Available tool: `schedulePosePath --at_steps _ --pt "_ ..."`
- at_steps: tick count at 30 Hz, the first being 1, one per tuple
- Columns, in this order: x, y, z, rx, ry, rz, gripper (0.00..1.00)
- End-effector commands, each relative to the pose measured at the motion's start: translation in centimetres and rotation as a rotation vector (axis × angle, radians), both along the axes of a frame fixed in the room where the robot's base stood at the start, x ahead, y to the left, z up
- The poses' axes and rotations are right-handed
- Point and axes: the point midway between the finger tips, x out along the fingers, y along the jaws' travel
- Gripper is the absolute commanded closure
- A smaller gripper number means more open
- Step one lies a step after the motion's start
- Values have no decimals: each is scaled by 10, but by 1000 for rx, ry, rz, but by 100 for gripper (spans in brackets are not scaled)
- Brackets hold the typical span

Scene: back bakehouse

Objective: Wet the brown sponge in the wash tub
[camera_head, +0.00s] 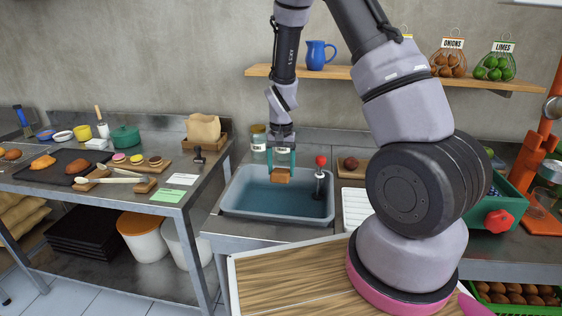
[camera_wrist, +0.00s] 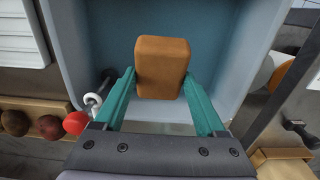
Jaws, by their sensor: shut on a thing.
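The brown sponge (camera_head: 281,175) is held between the teal fingers of my gripper (camera_head: 281,160). In the wrist view the sponge (camera_wrist: 162,67) sits at the tips of the fingers of my gripper (camera_wrist: 160,88), which press on its two sides. The grey wash tub (camera_head: 232,197) holds blue-looking water (camera_head: 270,200). In the head view the sponge appears over the back part of the tub; whether it touches the water is hard to tell. The wrist view looks into the tub (camera_wrist: 70,40) beyond the sponge.
A red-knobbed fitting (camera_head: 320,165) stands at the tub's right side. A jar (camera_head: 258,140) stands behind the tub. A white rack (camera_head: 356,207) lies to the right. A shelf (camera_head: 350,73) with a blue jug (camera_head: 319,54) hangs above. A laden steel table (camera_head: 215,170) is at left.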

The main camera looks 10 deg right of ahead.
Motion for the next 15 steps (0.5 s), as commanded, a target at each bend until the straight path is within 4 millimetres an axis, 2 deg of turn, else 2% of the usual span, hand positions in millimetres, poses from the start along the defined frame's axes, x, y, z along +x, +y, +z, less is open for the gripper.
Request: schedulePosePath --at_steps 15 --pt "0 0 -53 -1 1 -1 72"
